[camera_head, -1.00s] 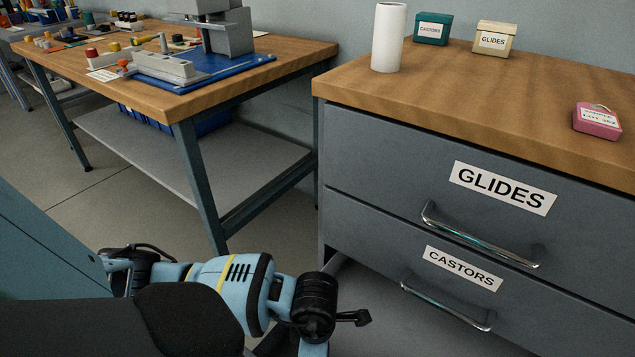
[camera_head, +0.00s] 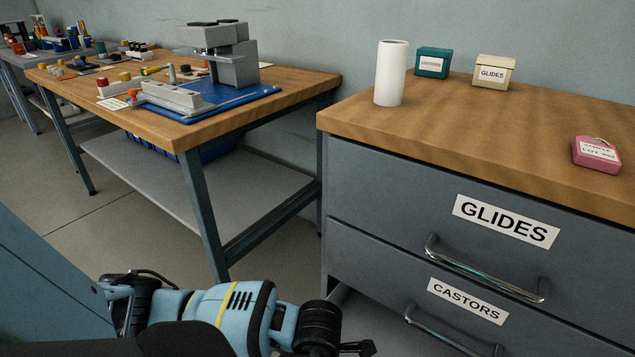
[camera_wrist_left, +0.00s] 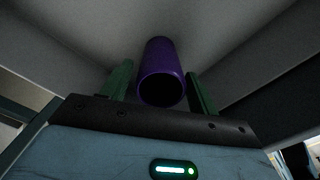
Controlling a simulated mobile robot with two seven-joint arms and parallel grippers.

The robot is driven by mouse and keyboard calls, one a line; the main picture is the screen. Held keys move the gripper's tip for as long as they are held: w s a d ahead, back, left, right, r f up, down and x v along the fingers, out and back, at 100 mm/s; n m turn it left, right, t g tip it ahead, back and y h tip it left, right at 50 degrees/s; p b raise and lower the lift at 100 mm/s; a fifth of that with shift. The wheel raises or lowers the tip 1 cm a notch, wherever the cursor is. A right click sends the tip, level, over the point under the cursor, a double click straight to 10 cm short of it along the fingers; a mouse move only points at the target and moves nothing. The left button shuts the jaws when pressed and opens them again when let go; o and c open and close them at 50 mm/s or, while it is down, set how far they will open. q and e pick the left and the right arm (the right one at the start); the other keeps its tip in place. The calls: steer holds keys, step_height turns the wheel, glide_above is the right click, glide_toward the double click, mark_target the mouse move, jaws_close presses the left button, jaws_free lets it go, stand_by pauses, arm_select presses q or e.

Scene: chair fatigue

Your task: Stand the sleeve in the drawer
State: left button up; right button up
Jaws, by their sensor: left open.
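A purple hollow sleeve (camera_wrist_left: 158,65) shows in the left wrist view, its dark open end towards the camera. Its far end meets a grey surface with grey walls on both sides, like the inside of a drawer. My left gripper (camera_wrist_left: 161,88) is open, with one green finger on each side of the sleeve; I cannot tell whether they touch it. In the head view my left arm reaches low in front of the cabinet, and its gripper is out of frame. The GLIDES drawer (camera_head: 385,195) and CASTORS drawer (camera_head: 375,270) look shut. My right gripper is not in view.
The wooden cabinet top (camera_head: 480,125) holds a white cylinder (camera_head: 391,75), a teal box (camera_head: 432,63), a cream GLIDES box (camera_head: 493,73) and a pink sample block (camera_head: 596,155). A workbench (camera_head: 160,108) with a blue mat and fixture stands at left.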

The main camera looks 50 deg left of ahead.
arm_select(q)
step_height(320, 180, up, 11)
steer(key=p, duration=0.3)
